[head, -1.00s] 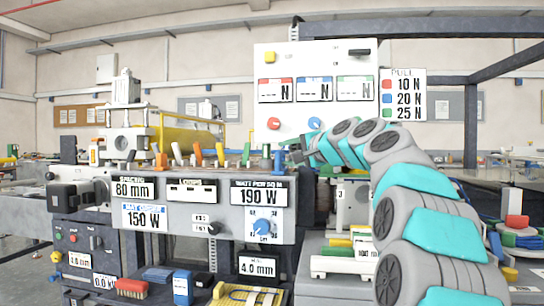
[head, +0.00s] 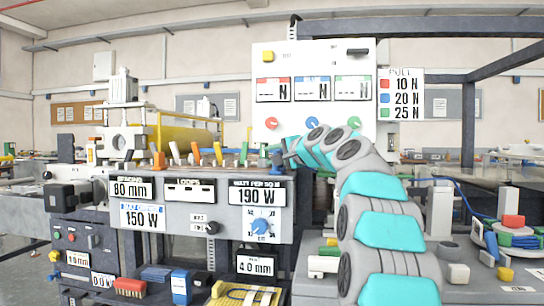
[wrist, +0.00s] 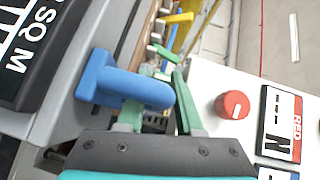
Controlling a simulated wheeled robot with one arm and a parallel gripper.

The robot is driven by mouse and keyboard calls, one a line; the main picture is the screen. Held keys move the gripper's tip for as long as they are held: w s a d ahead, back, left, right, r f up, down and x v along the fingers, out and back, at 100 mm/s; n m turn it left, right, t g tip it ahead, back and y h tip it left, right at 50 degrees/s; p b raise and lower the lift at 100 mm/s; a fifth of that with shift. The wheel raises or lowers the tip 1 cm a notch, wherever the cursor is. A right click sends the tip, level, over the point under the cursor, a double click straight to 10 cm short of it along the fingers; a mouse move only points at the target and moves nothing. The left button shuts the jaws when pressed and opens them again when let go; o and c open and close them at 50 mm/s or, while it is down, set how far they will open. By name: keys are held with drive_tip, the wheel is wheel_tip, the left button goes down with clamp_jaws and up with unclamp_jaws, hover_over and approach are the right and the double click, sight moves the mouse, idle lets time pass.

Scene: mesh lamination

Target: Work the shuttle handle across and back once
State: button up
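A blue T-shaped handle (wrist: 122,88) fills the middle left of the wrist view, close to the camera. It sits at the right end of the lever row in the head view (head: 277,161). I cannot tell for certain that it is the shuttle handle. My gripper (wrist: 161,72) has two green fingers set apart. The blue handle's rod crosses in front of the left finger and ends near the right finger. No grip on it shows. In the head view my gripper (head: 284,153) is small beside the handle, its fingertips unclear.
Several orange, yellow and green levers (head: 196,153) stand along the machine top left of the gripper. A white panel (head: 314,90) with a red knob (wrist: 232,105) rises close behind. The grey control front (head: 180,230) lies below. A bench with coloured parts is at right.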

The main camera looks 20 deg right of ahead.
clamp_jaws()
idle(1.1)
